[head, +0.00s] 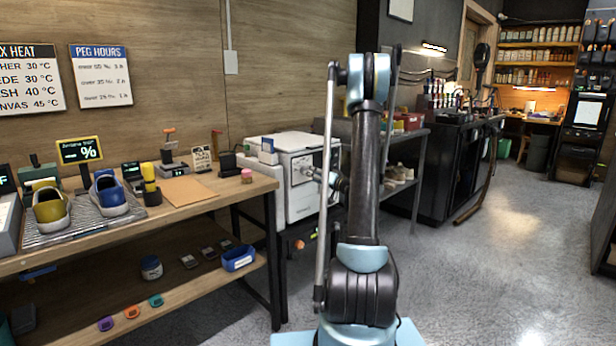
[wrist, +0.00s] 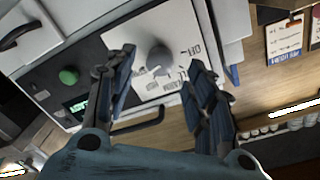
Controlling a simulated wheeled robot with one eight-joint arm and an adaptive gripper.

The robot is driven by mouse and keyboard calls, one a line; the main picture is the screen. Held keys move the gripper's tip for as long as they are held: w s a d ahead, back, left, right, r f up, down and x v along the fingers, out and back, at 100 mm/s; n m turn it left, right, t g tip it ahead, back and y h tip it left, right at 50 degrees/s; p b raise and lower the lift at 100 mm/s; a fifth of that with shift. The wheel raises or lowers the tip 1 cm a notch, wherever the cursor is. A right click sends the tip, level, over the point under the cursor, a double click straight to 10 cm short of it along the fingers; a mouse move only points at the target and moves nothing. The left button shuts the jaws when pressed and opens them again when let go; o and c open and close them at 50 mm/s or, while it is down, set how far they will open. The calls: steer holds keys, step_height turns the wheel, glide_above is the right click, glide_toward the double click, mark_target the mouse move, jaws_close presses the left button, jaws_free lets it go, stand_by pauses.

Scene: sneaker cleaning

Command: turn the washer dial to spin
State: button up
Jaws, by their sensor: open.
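The washer (head: 303,168) is a white box beside the workbench in the head view, partly hidden behind my arm. In the wrist view its dial (wrist: 160,58) is a round grey knob on a pale plate with lettering around it. "OFF" reads to the dial's right; the other words are partly hidden or too blurred to read. A light mark shows on the dial's lower edge. My gripper (wrist: 161,76) is open, its fingers on either side of the dial in the picture. I see no contact.
The wrist view shows a green button (wrist: 68,76), a small lit display (wrist: 79,105) and a dark handle (wrist: 138,122) near the dial. The workbench (head: 220,190) with sneakers stands left, a shelf rack (head: 408,180) right of my arm. Open floor lies at the right.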

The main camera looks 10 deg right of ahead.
steer(key=shift+x, duration=2)
steer(key=c, duration=1.1)
